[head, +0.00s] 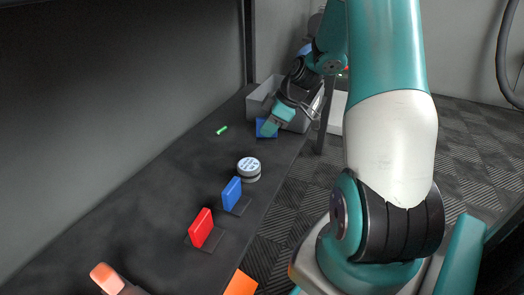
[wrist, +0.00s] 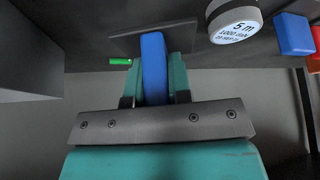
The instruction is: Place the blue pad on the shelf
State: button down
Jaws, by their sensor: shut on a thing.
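My gripper (head: 269,128) is at the far end of the dark shelf (head: 150,190), shut on a blue pad (wrist: 153,65). In the wrist view the pad stands between the two teal fingers, its far end just over a dark square plate (wrist: 185,38). In the head view the held pad (head: 261,124) is partly hidden by the fingers. I cannot tell whether it touches the plate. A second blue pad (head: 231,192) stands upright on a similar dark square nearer on the shelf. It also shows at the right of the wrist view (wrist: 294,35).
A grey bin (head: 262,98) is just behind my gripper. A white-topped round tin (head: 249,167) and an upright red pad (head: 200,227) stand nearer. A small green piece (head: 222,130) lies left of my gripper. An orange-tipped object (head: 105,275) is at the front.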

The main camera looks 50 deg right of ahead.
aim_at(273, 136)
jog(key=shift+f+b, duration=1.45)
jog(key=shift+f, duration=1.45)
jog(key=c, duration=1.1)
grip_release()
jog(key=shift+o, duration=0.2)
jog(key=shift+r, duration=0.15)
jog(key=p+v, duration=0.7)
jog(key=v, duration=0.5)
